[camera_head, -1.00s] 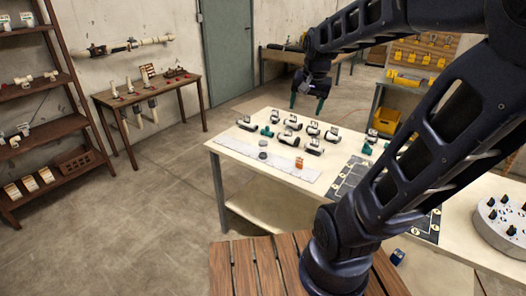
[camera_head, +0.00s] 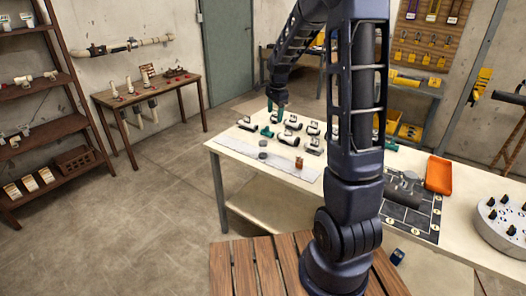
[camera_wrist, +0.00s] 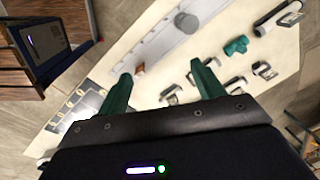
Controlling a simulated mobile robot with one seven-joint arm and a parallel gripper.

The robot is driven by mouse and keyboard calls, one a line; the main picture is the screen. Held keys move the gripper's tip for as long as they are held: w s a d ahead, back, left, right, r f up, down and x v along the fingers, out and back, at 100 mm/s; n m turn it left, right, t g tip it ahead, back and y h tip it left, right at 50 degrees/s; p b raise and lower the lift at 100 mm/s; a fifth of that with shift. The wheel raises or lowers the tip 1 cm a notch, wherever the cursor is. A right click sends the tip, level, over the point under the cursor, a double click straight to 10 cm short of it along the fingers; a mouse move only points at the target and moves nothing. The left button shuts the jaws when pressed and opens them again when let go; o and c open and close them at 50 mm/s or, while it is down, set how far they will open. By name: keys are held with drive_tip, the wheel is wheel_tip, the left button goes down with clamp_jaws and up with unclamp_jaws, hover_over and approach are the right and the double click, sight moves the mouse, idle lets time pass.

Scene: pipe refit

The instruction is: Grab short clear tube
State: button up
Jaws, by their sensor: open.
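My gripper (camera_head: 277,101) is above the far left part of the workbench, open and empty. In the wrist view, its two green fingers (camera_wrist: 160,72) point down over the bench, well apart, with nothing between them. Several short pale pipe pieces with dark label stands (camera_head: 247,125) lie on the bench; some also show in the wrist view (camera_wrist: 264,70). I cannot tell which piece is the short clear tube. A teal tee fitting (camera_wrist: 236,45) lies among them. A small amber-brown cylinder (camera_head: 299,162) and a grey round piece (camera_head: 263,155) are near the bench's front edge.
A pale grey strip (camera_head: 240,152) runs along the bench's front left. A dark marked mat (camera_head: 425,222), an orange tray (camera_head: 439,174) and a round grey plate with black knobs (camera_head: 503,220) are on the right. A side table (camera_head: 150,92) stands at the left wall.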

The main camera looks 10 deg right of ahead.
sight(263, 150)
drive_tip(key=w+a+f+m, duration=0.1)
drive_tip(key=w+f+m, duration=0.1)
drive_tip(key=f, duration=0.3)
drive_tip(key=w+a+f+m+g, duration=0.1)
drive_tip(key=w+f, duration=0.3)
drive_tip(key=f, duration=0.1)
drive_tip(key=w+a+f+m, duration=0.1)
drive_tip(key=w+f+m, duration=0.1)
drive_tip(key=w+f, duration=0.2)
drive_tip(key=shift+a+f+m, duration=0.3)
drive_tip(key=shift+a+f, duration=0.05)
drive_tip(key=shift+f, duration=0.35)
drive_tip(key=shift+s+f, duration=0.1)
drive_tip(key=shift+f, duration=5.3)
drive_tip(key=c, duration=1.1)
drive_tip(key=shift+r, duration=0.15)
